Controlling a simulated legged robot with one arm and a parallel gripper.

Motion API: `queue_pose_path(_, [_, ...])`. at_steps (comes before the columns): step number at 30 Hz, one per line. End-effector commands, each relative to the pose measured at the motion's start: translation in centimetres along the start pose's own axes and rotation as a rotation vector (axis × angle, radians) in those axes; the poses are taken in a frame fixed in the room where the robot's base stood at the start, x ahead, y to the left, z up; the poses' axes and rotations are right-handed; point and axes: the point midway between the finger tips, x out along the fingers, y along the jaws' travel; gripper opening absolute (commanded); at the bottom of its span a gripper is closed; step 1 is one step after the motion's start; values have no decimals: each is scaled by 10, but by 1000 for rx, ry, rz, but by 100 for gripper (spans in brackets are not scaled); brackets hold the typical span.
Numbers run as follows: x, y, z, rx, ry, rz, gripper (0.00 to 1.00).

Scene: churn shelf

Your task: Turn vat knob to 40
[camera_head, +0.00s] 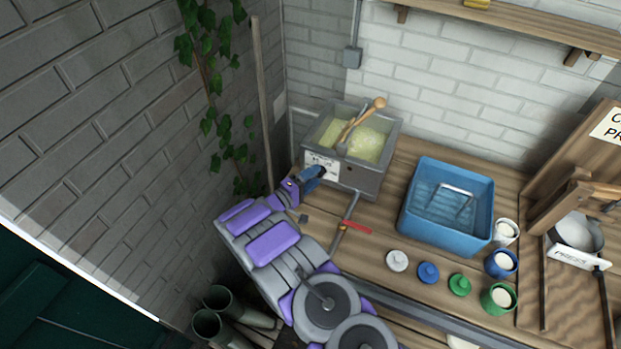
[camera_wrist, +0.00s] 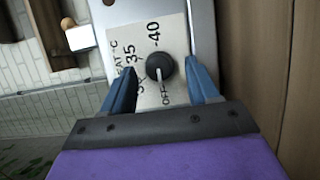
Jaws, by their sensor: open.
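The vat (camera_head: 378,181) is a grey metal box holding pale yellow-green curd, at the back left of the wooden counter. Its white dial plate shows in the wrist view (camera_wrist: 146,90), with marks including 35, 40 and OFF. The black round vat knob (camera_wrist: 159,67) has a light pointer line that runs down toward the OFF side in that picture. My gripper (camera_wrist: 163,88) is open, with one blue finger on each side of the knob and a visible gap to it. In the head view my gripper (camera_head: 312,173) is at the vat's front, hiding the knob.
A wooden spoon (camera_head: 362,118) rests in the vat. A pipe with a red-handled valve (camera_head: 356,228) runs below it. A blue tub (camera_head: 407,215), several small lids and cups, and a wooden press (camera_head: 560,205) stand to the right. A brick wall (camera_head: 100,110) is close on the left.

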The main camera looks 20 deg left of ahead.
Motion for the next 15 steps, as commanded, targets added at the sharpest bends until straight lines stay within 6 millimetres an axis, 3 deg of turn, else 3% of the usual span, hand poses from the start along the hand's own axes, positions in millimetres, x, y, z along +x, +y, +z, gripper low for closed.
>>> queue_pose_path(11, [0, -5, -8, -12, 2, 4, 59])
queue_pose_path(15, [0, -5, -8, -11, 1, 4, 46])
